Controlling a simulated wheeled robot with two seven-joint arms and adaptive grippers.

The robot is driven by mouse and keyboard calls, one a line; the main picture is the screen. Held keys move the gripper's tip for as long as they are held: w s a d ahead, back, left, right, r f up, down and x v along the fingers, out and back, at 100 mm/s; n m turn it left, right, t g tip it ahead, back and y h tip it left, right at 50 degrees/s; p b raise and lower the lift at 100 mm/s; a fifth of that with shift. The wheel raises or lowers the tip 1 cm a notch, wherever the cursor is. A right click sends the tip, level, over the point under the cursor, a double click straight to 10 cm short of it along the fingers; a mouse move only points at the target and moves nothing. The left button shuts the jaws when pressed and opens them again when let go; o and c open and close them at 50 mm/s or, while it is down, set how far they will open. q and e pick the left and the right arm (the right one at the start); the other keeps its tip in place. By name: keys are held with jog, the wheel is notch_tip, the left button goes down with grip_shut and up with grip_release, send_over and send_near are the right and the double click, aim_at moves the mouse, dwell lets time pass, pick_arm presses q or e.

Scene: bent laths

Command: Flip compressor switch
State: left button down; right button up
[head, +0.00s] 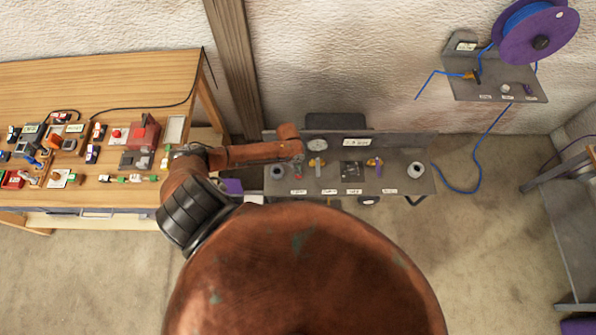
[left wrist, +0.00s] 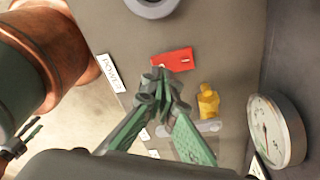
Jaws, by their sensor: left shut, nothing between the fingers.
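The compressor panel (head: 322,183) is a grey shelf with a row of labelled controls. In the left wrist view a red switch (left wrist: 173,60) sits on its grey face, beside a label reading POWER (left wrist: 111,73). My left gripper (head: 298,162) is over the panel's left part. In the left wrist view its green-grey fingers (left wrist: 163,82) are shut and empty, with the tips close to the red switch's lower edge. I cannot tell whether they touch it. My right gripper cannot be made out; my copper-coloured body hides much of the head view.
A yellow valve (left wrist: 208,100) and a round gauge (left wrist: 277,130) are close to the fingers. A wooden table (head: 100,75) with several small devices stands at left. A wall shelf (head: 495,88) carries a purple-and-blue hose reel (head: 560,30). A grey bench (head: 565,220) stands at right.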

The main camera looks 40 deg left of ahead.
pick_arm(q)
jog(key=shift+f, duration=0.35)
dwell(0.3)
jog(key=shift+f+b, duration=0.65)
jog(key=shift+f, duration=0.05)
dwell(0.3)
jog(key=shift+r, duration=0.15)
notch_tip(320, 180, up, 7)
jog(key=p, duration=0.7)
dwell(0.5)
